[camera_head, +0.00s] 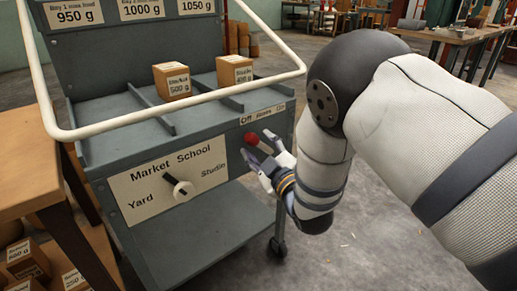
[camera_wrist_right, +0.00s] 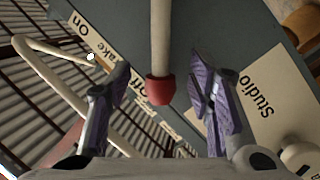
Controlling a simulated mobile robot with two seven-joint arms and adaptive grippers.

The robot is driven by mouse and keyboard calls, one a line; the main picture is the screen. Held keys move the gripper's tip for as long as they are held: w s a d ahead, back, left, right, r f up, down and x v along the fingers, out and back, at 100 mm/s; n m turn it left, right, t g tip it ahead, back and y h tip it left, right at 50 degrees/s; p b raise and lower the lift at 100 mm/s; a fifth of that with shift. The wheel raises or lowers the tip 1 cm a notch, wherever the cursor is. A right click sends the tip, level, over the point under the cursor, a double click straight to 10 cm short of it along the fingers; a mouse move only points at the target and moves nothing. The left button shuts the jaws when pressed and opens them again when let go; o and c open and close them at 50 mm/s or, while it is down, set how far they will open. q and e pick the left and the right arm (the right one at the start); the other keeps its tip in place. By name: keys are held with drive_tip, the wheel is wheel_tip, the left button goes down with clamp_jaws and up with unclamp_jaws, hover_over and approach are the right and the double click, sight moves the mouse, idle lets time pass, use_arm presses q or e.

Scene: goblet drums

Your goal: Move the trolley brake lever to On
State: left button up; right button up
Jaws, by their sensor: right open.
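The grey trolley (camera_head: 215,125) carries a white plate (camera_head: 263,113) marked Off, Brake and On. The brake lever's red knob (camera_head: 251,138) shows just below the plate, toward its Off end. In the right wrist view the lever is a pale rod with a red knob (camera_wrist_right: 160,90). My right gripper (camera_head: 258,160) is open at the knob, with one purple-padded finger on each side of it in the wrist view (camera_wrist_right: 160,82). Gaps show between the knob and both fingers, and nothing is gripped. My left gripper is not in view.
A dial (camera_head: 182,189) on the Market, School, Yard and Studio panel sits left of the lever. A white rail (camera_head: 180,112) runs around the trolley top, where two boxes (camera_head: 172,81) (camera_head: 234,70) stand. Open floor (camera_head: 345,250) lies to the right.

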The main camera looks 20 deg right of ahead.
drive_tip(key=shift+w, duration=0.8)
drive_tip(key=shift+a, duration=0.1)
drive_tip(key=shift+c, duration=0.6)
clamp_jaws()
